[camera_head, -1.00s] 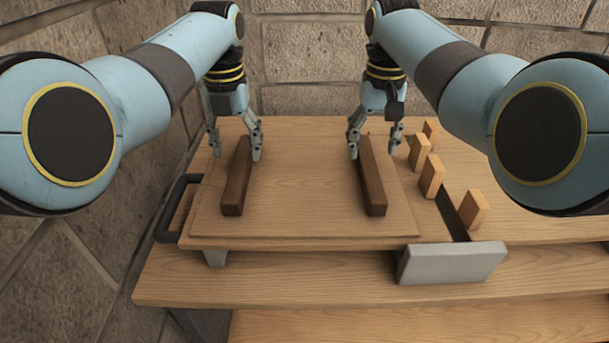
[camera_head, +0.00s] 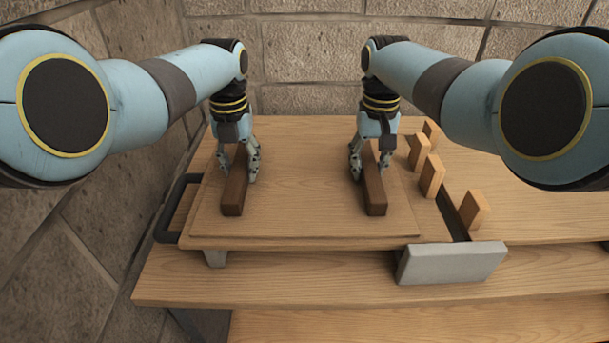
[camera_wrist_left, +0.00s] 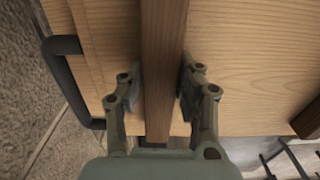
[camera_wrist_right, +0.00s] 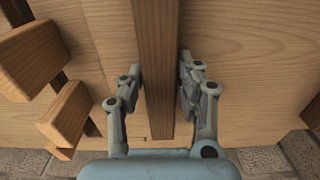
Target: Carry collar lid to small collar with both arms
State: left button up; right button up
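The collar lid (camera_head: 300,215) looks to be the flat wooden panel in the middle of the head view, with two dark brown bars on top. My left gripper (camera_head: 238,172) is open around the left bar (camera_head: 234,195). The left wrist view shows its fingers on both sides of this bar (camera_wrist_left: 163,60), with narrow gaps. My right gripper (camera_head: 369,174) is open around the right bar (camera_head: 374,195). The right wrist view shows its fingers beside this bar (camera_wrist_right: 156,60), also with small gaps. I cannot clearly pick out the small collar.
Several upright wooden blocks (camera_head: 431,176) stand right of the panel along a dark slot. A grey plate (camera_head: 452,263) stands at the front right. A black handle (camera_head: 172,210) is at the left edge. Stone walls (camera_head: 310,52) rise behind and left. The tabletop at right (camera_head: 540,210) is clear.

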pick_arm(q)
grip_shut()
pick_arm(e)
grip_shut()
jog(key=shift+r, duration=0.1)
